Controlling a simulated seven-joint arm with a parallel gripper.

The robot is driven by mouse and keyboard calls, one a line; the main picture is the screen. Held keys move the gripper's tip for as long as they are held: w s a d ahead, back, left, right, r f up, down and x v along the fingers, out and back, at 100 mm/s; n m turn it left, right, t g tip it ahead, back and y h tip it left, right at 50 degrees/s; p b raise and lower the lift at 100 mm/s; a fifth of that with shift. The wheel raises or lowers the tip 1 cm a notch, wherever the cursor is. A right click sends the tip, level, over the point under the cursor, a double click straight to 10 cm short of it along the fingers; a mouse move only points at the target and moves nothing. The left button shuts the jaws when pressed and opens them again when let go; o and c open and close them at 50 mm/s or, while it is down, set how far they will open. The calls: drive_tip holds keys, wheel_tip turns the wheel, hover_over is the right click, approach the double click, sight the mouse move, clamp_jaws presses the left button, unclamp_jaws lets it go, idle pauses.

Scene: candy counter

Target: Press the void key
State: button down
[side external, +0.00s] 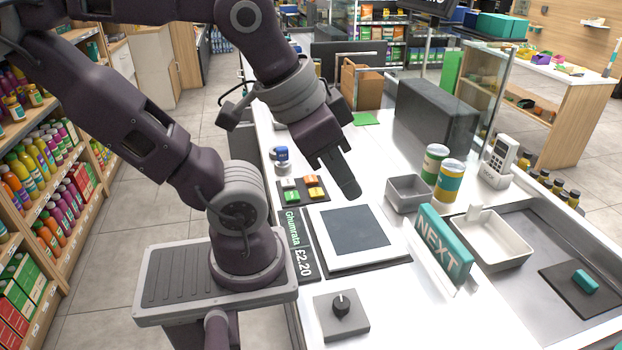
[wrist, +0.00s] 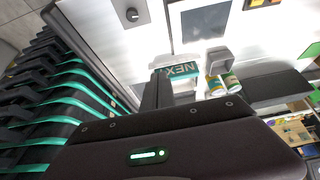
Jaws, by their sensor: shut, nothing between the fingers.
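A small black keypad (side external: 303,190) sits on the white counter. In the wrist view my shut fingers (wrist: 157,89) show at the centre, and part of the keypad (wrist: 257,3) shows at the top right edge.
A flat scale with a dark plate (side external: 360,228) lies in front of my gripper, with a price display (side external: 298,240) at its left. A grey knob box (side external: 341,314), a teal NEXT sign (side external: 443,245), a grey bin (side external: 408,193) and two cans (side external: 450,181) stand nearby.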

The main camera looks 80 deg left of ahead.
idle(0.6)
drive_tip(key=g+y, duration=0.7)
drive_tip(key=g, duration=0.5)
hover_over(314, 180)
wheel_tip(314, 180, down, 11)
drive_tip(key=shift+a+m, duration=0.15)
drive_tip(key=shift+m, duration=0.25)
drive_tip(key=shift+f, duration=4.4)
drive_tip(key=shift+f, duration=0.4)
